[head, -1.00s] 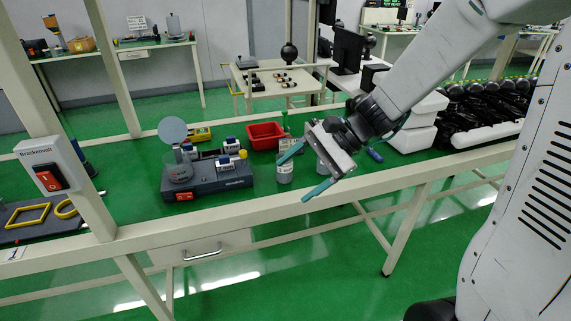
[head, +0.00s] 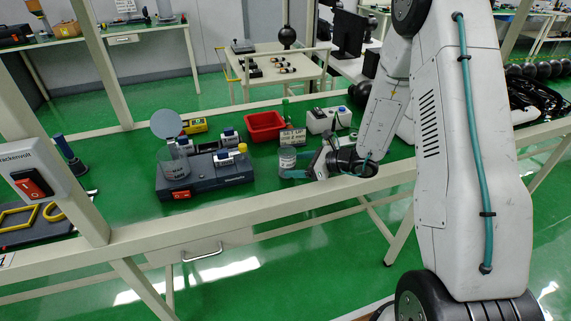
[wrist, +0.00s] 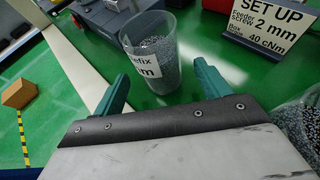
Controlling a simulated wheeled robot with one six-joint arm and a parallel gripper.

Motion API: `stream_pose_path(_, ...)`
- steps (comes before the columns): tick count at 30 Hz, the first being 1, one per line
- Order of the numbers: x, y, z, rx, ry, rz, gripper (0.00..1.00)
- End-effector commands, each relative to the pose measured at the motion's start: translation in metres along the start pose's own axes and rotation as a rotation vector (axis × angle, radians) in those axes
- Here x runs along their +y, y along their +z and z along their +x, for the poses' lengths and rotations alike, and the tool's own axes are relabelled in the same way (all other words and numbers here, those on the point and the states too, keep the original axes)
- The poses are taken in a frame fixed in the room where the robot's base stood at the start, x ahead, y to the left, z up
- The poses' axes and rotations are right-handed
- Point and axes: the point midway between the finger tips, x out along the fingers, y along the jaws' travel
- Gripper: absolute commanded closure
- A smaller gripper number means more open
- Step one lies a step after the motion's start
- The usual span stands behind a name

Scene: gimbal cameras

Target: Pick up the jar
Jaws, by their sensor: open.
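The jar (head: 287,160) is a clear cup of grey granules with a white label, upright on the green bench top. In the wrist view the jar (wrist: 150,55) stands just beyond and between my teal fingertips. My gripper (wrist: 162,72) is open, with one finger toward each side of the jar and nothing held. In the head view my gripper (head: 302,164) reaches in low from the right, close beside the jar. Whether a finger touches the jar I cannot tell.
A second granule container (wrist: 300,125) is at the right of the wrist view. A set-up sign (head: 292,137) stands behind the jar, with a red tray (head: 265,127) further back. A dark device (head: 205,177) is to the left. The bench's front rail (head: 250,203) runs close by.

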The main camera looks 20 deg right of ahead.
Motion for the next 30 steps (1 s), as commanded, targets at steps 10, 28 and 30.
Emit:
stream_pose_path(10, 0.002, 0.001, 0.047, 0.000, 0.004, -0.001, 0.24)
stream_pose_path(28, 0.002, 0.002, 0.050, -0.001, 0.004, -0.003, 0.83)
stream_pose_path(30, 0.002, 0.002, 0.050, -0.001, 0.004, -0.003, 0.83)
